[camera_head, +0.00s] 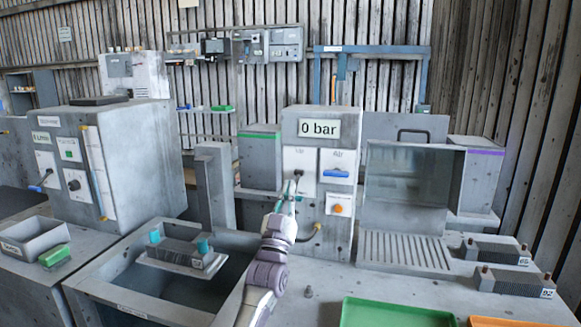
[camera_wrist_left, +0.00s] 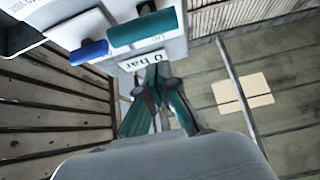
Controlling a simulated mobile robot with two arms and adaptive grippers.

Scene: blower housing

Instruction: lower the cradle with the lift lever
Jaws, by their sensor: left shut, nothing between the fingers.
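The lift lever sits on a white plate left of the blue lever, under the "0 bar" display (camera_head: 319,128). In the left wrist view its green handle (camera_wrist_left: 142,28) shows near the blue one. In the head view my gripper partly covers it; its dark pivot (camera_head: 298,173) shows. My left gripper (camera_head: 291,184) is shut and empty, its tips in front of that plate; in the wrist view the closed fingers (camera_wrist_left: 158,80) appear apart from the green handle. The cradle (camera_head: 184,262) is in the sink-like basin, bearing a finned block (camera_head: 178,249) between teal ends. My right gripper is not in view.
A blue lever (camera_head: 336,173) and an orange knob (camera_head: 338,210) are right of the lift lever. A glass-fronted cabinet (camera_head: 410,185) stands farther right. Finned blocks (camera_head: 515,283), a green tray (camera_head: 395,314) and an orange tray (camera_head: 500,322) lie at the front right.

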